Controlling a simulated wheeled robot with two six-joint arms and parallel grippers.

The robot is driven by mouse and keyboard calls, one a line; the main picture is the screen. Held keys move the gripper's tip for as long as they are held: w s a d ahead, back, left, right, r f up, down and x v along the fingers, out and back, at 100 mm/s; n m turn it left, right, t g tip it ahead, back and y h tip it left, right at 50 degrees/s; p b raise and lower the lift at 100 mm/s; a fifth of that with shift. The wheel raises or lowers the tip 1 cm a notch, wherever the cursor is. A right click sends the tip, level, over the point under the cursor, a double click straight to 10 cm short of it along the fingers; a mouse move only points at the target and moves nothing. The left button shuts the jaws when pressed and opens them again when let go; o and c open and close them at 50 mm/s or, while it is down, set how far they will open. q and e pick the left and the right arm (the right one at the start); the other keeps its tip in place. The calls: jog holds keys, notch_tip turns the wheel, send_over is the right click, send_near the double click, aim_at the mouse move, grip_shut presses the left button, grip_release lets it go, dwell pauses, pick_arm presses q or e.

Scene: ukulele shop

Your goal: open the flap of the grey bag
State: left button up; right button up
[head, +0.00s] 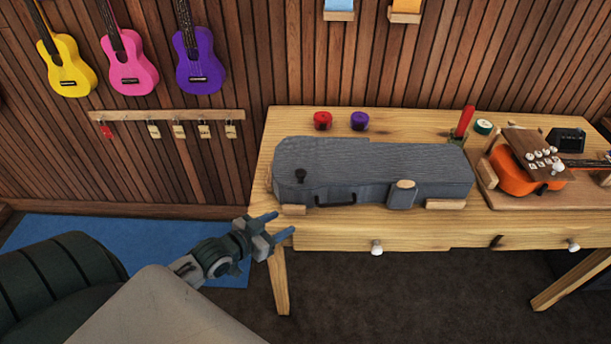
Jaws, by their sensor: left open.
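The grey bag (400,163) is a long, ukulele-shaped case lying on the wooden table. Its top looks closed and flat. A small dark knob (300,175) stands on its left end, and a dark handle (336,199) is on its front side. A grey block-like part (401,195) sits at the front, right of the handle. My left gripper (282,224) is open and empty, in front of the table's left front corner, apart from the bag. Its fingers point right. My right gripper is not in view.
Wooden blocks (445,204) sit along the bag's front edge. Red (322,120) and purple (359,121) round items stand behind it. An orange ukulele (530,178) lies at the right beside a red candle-like stick (465,121). The table's (280,125) back left corner is clear. Drawer knobs (376,248) stick out in front.

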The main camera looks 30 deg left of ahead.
aim_at(301, 175)
pick_arm(q)
jog(key=w+a+r+t+b, duration=0.1)
jog(key=w, duration=0.1)
jog(key=w+a+r+t+b, duration=0.1)
jog(key=w+r+b, duration=0.1)
jog(key=w, duration=0.1)
jog(key=w+a+r+t+h+b, duration=0.1)
jog(key=w+r, duration=0.1)
jog(key=shift+w+b, duration=0.3)
jog(key=shift+w, duration=0.1)
jog(key=b+x, duration=0.3)
jog(key=x, duration=0.1)
jog(key=shift+w+r, duration=0.2)
jog(key=shift+w, duration=0.1)
jog(key=shift+w+d+r, duration=0.1)
jog(key=shift+w+d, duration=0.1)
jog(key=shift+w, duration=0.5)
